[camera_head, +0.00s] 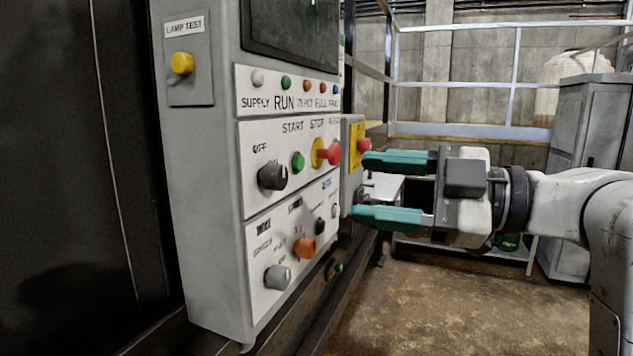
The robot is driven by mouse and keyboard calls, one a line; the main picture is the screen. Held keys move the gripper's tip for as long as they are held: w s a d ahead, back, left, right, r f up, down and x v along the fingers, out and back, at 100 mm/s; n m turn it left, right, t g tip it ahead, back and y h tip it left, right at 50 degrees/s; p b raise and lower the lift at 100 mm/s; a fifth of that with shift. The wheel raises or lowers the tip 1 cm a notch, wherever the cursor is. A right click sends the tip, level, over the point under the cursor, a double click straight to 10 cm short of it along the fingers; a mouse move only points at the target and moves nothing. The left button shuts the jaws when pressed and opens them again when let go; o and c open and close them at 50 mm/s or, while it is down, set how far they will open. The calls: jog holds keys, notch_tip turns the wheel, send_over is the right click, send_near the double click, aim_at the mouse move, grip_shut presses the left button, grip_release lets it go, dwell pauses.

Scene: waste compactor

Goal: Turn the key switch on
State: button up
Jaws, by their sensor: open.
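The grey control panel (205,215) stands at centre left. A dark rotary switch (272,177) with an OFF label sits on its middle plate, left of the green start button (298,162). I cannot tell for sure which control is the key switch; no key is clear to see. The lower plate has a grey knob (277,277), an orange knob (304,247), a small black knob (320,226) and a small pale control (334,211). My gripper (361,187) is open and empty, right of the panel, its two green fingers pointing left.
A red stop button (330,152) sticks out from the middle plate. Another red button on a yellow box (357,148) is close to my upper finger. A yellow lamp test button (182,63) is at upper left. A grey cabinet (585,150) stands behind my arm.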

aim_at(283, 177)
jog(key=p+x, duration=0.2)
jog(key=x, duration=0.8)
jog(key=shift+w+a, duration=0.1)
jog(key=shift+a, duration=0.3)
jog(key=shift+c, duration=0.2)
jog(key=c, duration=1)
jog(key=shift+p, duration=0.3)
